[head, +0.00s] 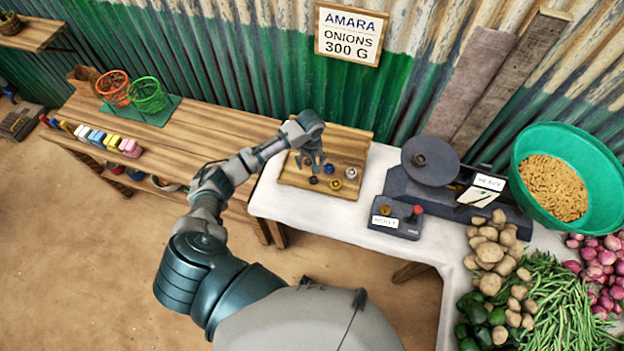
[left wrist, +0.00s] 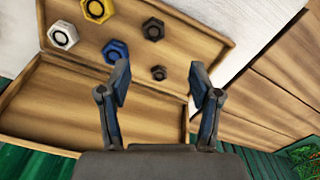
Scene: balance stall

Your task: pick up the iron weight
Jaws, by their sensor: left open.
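Two dark grey weights are in the wooden box at the stall's back; I cannot tell which is the iron one. The larger hexagonal one (head: 313,180) lies near the front edge and shows in the left wrist view (left wrist: 153,29). The smaller one (left wrist: 159,73) lies between the lines of my fingers in the left wrist view, apart from them. My left gripper (head: 314,162) is open and empty above the box; it also shows in the left wrist view (left wrist: 162,80). My right gripper is not in view.
Blue (left wrist: 115,52), yellow (left wrist: 97,10) and white (left wrist: 63,37) weights lie close by in the wooden box (head: 355,140). A dark scale (head: 430,160) and a small control box (head: 397,220) stand right of it. White cloth between them is clear.

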